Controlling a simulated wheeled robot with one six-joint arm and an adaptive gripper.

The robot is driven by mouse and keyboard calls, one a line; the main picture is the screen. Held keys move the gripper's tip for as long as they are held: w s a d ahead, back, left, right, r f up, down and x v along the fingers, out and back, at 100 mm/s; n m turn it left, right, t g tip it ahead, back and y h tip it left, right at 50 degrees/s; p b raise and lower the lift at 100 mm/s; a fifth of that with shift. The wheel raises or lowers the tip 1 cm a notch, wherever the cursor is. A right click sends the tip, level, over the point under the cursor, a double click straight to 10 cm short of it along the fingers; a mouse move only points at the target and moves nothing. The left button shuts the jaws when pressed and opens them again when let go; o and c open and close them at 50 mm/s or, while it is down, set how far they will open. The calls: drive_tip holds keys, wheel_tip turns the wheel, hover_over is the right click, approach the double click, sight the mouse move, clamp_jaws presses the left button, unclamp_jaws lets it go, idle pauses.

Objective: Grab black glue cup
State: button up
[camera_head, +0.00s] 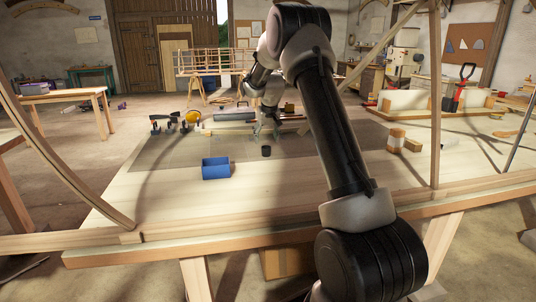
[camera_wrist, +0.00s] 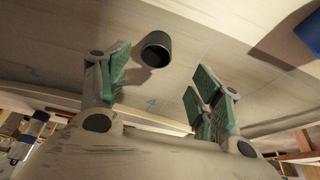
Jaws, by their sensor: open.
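The black glue cup (camera_head: 266,151) stands on the mat on the wooden table, just below my gripper (camera_head: 264,136) in the head view. In the wrist view the black cup (camera_wrist: 156,49) shows its round open top. It lies beyond the fingertips, nearer the left finger. My gripper (camera_wrist: 160,82) is open, with green pads on its fingers and nothing between them. The cup appears apart from the fingers, though its exact distance cannot be told.
A blue container (camera_head: 215,169) lies on the table left of the cup, and a grey cylinder (camera_head: 234,116) lies behind. Clamps and a yellow item (camera_head: 192,117) are at the back left. The table front is clear between curved laths.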

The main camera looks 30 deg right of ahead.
sight(266, 151)
drive_tip(key=x, duration=0.7)
drive_tip(key=shift+d+f, duration=0.3)
drive_tip(key=shift+f, duration=0.1)
drive_tip(key=c, duration=0.9)
